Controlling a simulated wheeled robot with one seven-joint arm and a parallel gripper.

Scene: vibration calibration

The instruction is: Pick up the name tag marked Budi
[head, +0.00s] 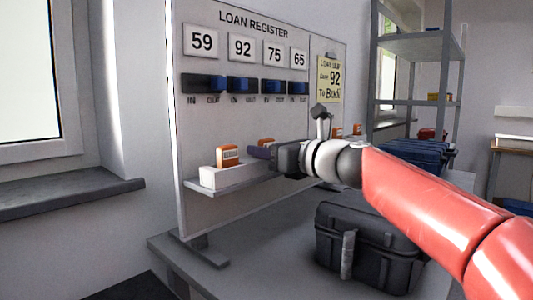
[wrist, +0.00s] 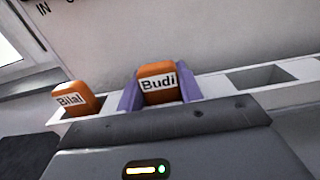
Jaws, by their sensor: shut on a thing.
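The orange name tag marked Budi (wrist: 157,84) stands upright between the two purple fingers of my gripper (wrist: 159,92) in the wrist view. The fingers press on both its sides, and its lower part is hidden by my gripper body. In the head view, the top of the Budi tag (head: 266,142) shows just behind my gripper (head: 262,152) at the board's shelf. I cannot tell whether the tag is still in its slot.
The orange Bilal tag (wrist: 75,100) sits in the white slotted rack (wrist: 215,82) to the left. An empty slot (wrist: 262,77) is on the right. The loan register board (head: 215,122) rises behind. A dark case (head: 368,240) stands on the table below my arm.

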